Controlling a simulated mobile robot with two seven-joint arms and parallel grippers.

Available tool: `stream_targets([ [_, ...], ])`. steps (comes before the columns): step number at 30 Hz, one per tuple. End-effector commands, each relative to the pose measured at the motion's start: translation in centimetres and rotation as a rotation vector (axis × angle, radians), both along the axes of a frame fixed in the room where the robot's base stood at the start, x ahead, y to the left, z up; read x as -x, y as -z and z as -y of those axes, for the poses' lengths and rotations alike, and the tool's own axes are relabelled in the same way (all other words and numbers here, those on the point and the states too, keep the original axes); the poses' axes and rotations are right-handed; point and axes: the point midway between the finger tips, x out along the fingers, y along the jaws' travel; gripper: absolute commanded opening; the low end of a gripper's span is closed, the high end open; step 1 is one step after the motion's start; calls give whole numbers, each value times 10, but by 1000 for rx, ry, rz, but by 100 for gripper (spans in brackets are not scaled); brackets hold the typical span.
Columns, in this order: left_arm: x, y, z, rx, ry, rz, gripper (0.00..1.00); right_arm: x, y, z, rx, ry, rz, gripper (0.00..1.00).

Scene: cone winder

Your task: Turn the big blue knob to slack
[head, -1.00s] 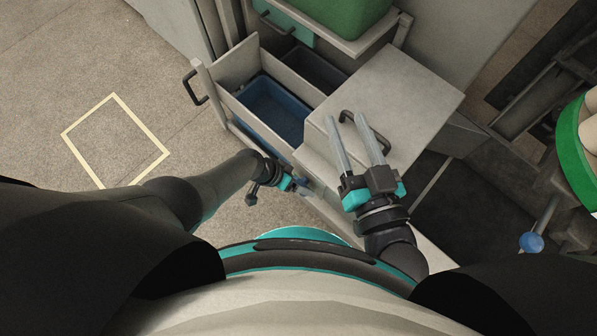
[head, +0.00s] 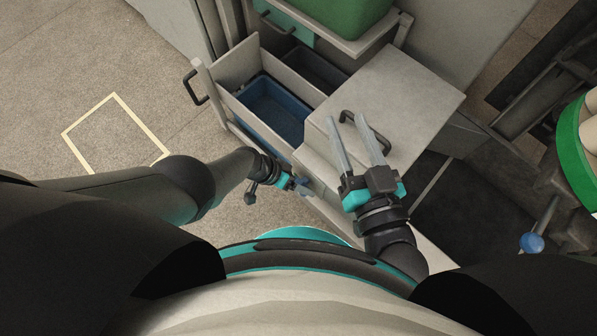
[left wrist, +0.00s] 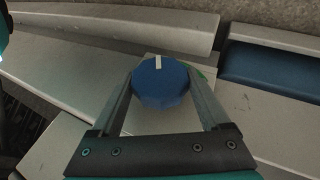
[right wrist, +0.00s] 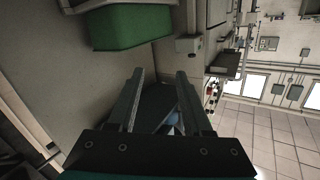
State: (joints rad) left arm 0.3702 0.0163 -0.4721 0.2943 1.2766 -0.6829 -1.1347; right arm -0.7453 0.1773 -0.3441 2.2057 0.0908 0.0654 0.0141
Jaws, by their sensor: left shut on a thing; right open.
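The big blue knob (left wrist: 160,82) sits between the two fingers of my left gripper (left wrist: 162,98) in the left wrist view. It has a white pointer line at its top edge in that view. A green mark shows beside the knob, to its right; other dial marks are hidden or too small to read. My left gripper is shut on the knob, in the head view at the front side of the grey cabinet (head: 325,208). My right gripper (head: 352,117) is open and empty, above the cabinet top near a dark handle.
An open drawer with a blue bin (head: 262,108) lies left of the cabinet top. A green container (head: 325,15) stands on a shelf at the back. A blue ball-ended lever (head: 531,243) is at the right. Floor at the left is clear.

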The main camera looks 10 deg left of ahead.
Motion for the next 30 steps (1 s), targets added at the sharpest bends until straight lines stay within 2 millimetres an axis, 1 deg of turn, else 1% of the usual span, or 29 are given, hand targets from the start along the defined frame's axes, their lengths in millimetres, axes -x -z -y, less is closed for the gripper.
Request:
stream_targets([
  [1,4,2,0,-1,2,-6,24,0,0,0,0,0,-1,50],
  [3,4,2,0,-2,2,-7,24,0,0,0,0,0,-1,50],
  [4,4,2,0,-2,2,-7,81,0,0,0,0,0,-1,50],
  [9,3,1,0,-1,1,-6,100,0,0,0,0,0,-1,50],
  [20,1,-1,-1,-1,0,-2,100,0,1,0,5,-3,-12,50],
  [23,1,-4,-2,-1,0,-1,100,-3,1,2,29,-4,-40,50],
  [30,2,-12,-8,-1,0,-2,100,-10,9,9,104,-9,-151,50],
])
